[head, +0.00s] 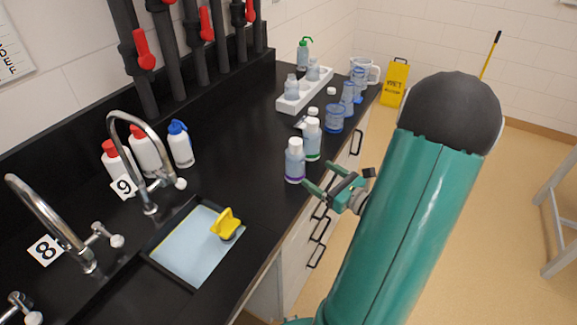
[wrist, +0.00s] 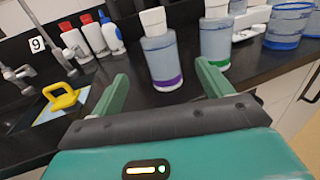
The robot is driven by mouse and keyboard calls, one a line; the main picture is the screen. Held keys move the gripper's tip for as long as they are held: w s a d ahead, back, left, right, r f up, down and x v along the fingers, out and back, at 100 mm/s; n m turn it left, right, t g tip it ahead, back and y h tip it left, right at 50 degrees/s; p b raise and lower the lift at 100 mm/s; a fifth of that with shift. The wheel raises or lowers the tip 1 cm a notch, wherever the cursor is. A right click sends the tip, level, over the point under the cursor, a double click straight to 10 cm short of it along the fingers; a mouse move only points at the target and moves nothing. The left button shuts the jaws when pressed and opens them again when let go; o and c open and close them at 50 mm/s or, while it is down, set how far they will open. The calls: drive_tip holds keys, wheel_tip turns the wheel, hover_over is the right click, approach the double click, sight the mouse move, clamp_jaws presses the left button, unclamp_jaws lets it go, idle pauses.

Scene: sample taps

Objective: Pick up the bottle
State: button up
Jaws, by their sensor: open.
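A clear bottle with a white cap and a purple band (head: 295,161) stands upright near the front edge of the black counter. A similar bottle with a green band (head: 312,139) stands just behind it to the right. My gripper (head: 314,177) is open and empty at the counter's edge, close to the purple-banded bottle. In the wrist view the purple-banded bottle (wrist: 162,58) lies ahead between the two green fingers (wrist: 160,88), apart from them. The green-banded bottle (wrist: 216,42) stands beyond the right finger.
Blue-tinted beakers (head: 334,118) and a white rack (head: 304,91) stand farther along the counter. Red- and blue-capped bottles (head: 181,145) stand by the tap marked 9. A yellow object (head: 227,223) sits at the sink (head: 185,255). A yellow wet-floor sign (head: 395,83) stands on the floor.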

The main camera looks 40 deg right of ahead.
sight(295, 154)
drive_tip(key=w, duration=1)
drive_tip(key=shift+w+a+f, duration=0.1)
drive_tip(key=shift+w+a, duration=0.1)
drive_tip(key=shift+a, duration=0.05)
drive_tip(key=c, duration=1.2)
drive_tip(key=shift+c, duration=0.2)
drive_tip(key=shift+r, duration=0.2)
drive_tip(key=shift+r, duration=0.65)
drive_tip(key=s+a+r, duration=0.5)
drive_tip(key=s+r, duration=0.6)
drive_tip(key=s, duration=0.2)
drive_tip(key=shift+r, duration=0.2)
